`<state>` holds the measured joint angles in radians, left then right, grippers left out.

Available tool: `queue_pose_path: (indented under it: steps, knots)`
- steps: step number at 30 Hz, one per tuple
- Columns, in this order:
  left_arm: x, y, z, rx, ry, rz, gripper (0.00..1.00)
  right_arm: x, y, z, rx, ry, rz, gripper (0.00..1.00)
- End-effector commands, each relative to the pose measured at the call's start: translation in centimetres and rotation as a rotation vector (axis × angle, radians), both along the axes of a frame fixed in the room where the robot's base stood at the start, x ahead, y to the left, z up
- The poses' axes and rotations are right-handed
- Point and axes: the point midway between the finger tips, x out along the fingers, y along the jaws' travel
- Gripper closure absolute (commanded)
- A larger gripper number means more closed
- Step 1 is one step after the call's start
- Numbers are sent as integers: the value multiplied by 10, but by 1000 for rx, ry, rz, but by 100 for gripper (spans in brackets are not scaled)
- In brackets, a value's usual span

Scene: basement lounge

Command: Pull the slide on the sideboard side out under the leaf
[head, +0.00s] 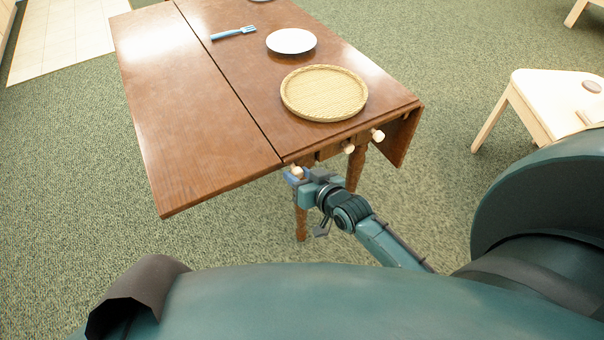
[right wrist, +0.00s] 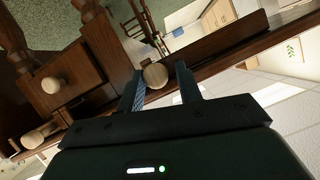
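The wooden drop-leaf table (head: 190,130) has its left leaf (head: 165,100) level with the top, and its right leaf (head: 403,138) hangs down. Pale round knobs show at its near end: a middle knob (head: 348,147), a right knob (head: 377,135) and a left slide knob (head: 297,172) by the leaf seam. My right gripper (head: 296,177) is at the left knob. In the right wrist view that knob (right wrist: 155,75) sits between the two open blue fingers, with a small gap visible at the right finger. The slide's bar is mostly hidden. My left gripper is out of view.
A pale wooden chair (head: 545,95) stands at the right. The green carpet left of the table is clear. The wrist view shows a drawer knob (right wrist: 52,85).

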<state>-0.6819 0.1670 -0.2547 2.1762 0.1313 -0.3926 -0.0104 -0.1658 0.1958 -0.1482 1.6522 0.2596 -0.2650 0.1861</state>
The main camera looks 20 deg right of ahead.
Motion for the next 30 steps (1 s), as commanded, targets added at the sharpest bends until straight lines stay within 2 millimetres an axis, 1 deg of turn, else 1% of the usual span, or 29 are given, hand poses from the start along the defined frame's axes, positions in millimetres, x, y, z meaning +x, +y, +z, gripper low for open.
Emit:
queue_pose_path:
  steps: [1, 6, 13, 16, 20, 27, 30]
  knots:
    - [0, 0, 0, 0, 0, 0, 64, -1, 2, -1, 3, 2, 4, 64]
    - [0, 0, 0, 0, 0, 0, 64, 0, 1, -1, 1, 3, 1, 52]
    - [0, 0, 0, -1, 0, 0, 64, -1, -1, 0, -2, 2, -1, 52]
    - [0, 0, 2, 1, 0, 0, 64, -8, -2, 2, -2, 3, -1, 52]
    - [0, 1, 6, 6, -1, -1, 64, -27, -6, 11, -2, 4, -1, 52]
    - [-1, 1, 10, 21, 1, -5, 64, -78, -15, 31, -2, 6, 0, 52]
    - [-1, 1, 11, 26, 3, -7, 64, -95, -18, 38, -1, 5, 2, 52]
